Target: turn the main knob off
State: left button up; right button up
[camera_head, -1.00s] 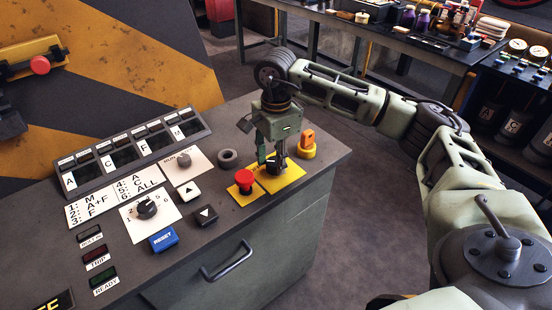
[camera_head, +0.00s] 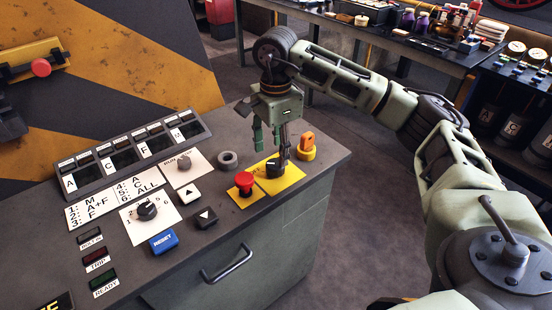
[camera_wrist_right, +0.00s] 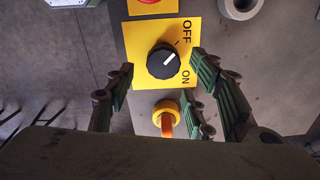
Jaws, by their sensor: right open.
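The main knob (camera_head: 274,168) is round and black on a yellow plate (camera_head: 291,174), at the right end of the console. In the right wrist view the knob (camera_wrist_right: 163,62) has a white pointer line aimed up and right, nearer the OFF lettering (camera_wrist_right: 187,32) than the ON lettering (camera_wrist_right: 186,77). My right gripper (camera_head: 271,146) hangs above the knob with its fingers pointing down. It is open and empty, its fingers spread to either side of the knob in the right wrist view and apart from it. My left gripper is not in view.
A red push button (camera_head: 244,181) sits left of the knob. A yellow base with an orange key-like handle (camera_head: 307,141) stands to the right, near the console edge. A grey ring (camera_head: 228,159), another selector knob (camera_head: 147,209) and a blue RESET button (camera_head: 163,241) lie farther left.

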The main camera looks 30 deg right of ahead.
aim_at(276, 165)
notch_tip(276, 165, up, 7)
jog(key=shift+r, duration=0.2)
dwell(0.6)
